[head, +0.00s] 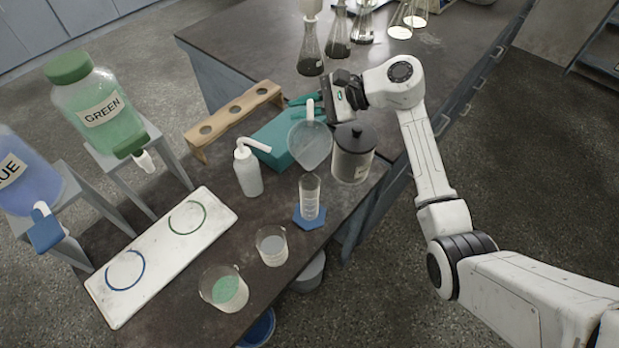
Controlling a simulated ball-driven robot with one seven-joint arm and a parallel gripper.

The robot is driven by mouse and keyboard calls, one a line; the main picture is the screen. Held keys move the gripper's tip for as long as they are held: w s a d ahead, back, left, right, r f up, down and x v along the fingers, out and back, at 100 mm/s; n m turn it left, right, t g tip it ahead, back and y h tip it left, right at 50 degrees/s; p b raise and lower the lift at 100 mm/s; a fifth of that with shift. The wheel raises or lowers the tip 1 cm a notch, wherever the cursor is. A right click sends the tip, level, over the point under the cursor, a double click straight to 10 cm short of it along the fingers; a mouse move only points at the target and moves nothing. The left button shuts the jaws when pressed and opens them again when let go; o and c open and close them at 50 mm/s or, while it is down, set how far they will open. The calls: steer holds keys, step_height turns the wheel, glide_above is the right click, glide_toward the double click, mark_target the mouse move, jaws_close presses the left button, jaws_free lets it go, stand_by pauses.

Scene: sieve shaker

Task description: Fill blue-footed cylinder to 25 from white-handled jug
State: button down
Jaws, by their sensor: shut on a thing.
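The white-handled jug (310,148) is clear and greyish, and its white handle points up and away in the head view. My gripper (308,106) is shut on the handle from the far right side. The jug looks tilted, with its lower end toward the blue-footed cylinder. The clear cylinder (310,193) stands upright on its blue foot (311,222), just below the jug in the picture. No stream between them can be made out. The cylinder's marks are too small to read, and its fill level is unclear.
A dark lidded jar (353,155) stands close right of the jug. A teal box (272,143) and white wash bottle (247,172) are left. Two beakers (271,246) (222,289) stand in front.

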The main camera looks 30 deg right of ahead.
steer(key=shift+n+t, duration=0.3)
steer(key=shift+n, duration=0.1)
steer(key=shift+s+a+r+p, duration=0.1)
steer(key=shift+s+r+p, duration=0.05)
steer(key=shift+r+p, duration=0.75)
steer(key=shift+s+a+r+p, duration=0.15)
steer(key=shift+r+p, duration=0.45)
steer(key=shift+r, duration=0.6)
stand_by(1.9)
steer(key=shift+f, duration=0.1)
steer(key=shift+m, duration=0.3)
steer(key=f+b, duration=0.3)
steer(key=f, duration=0.1)
steer(key=shift+w+d+f, duration=0.1)
steer(key=shift+w+d, duration=0.15)
steer(key=w+m+g+b, duration=0.1)
steer(key=w+d+m+g+y+b, duration=0.1)
steer(key=m, duration=0.1)
steer(key=w+d+r+m+g+y+b, duration=0.1)
steer(key=w+m+g+b, duration=0.1)
steer(key=shift+d, duration=0.2)
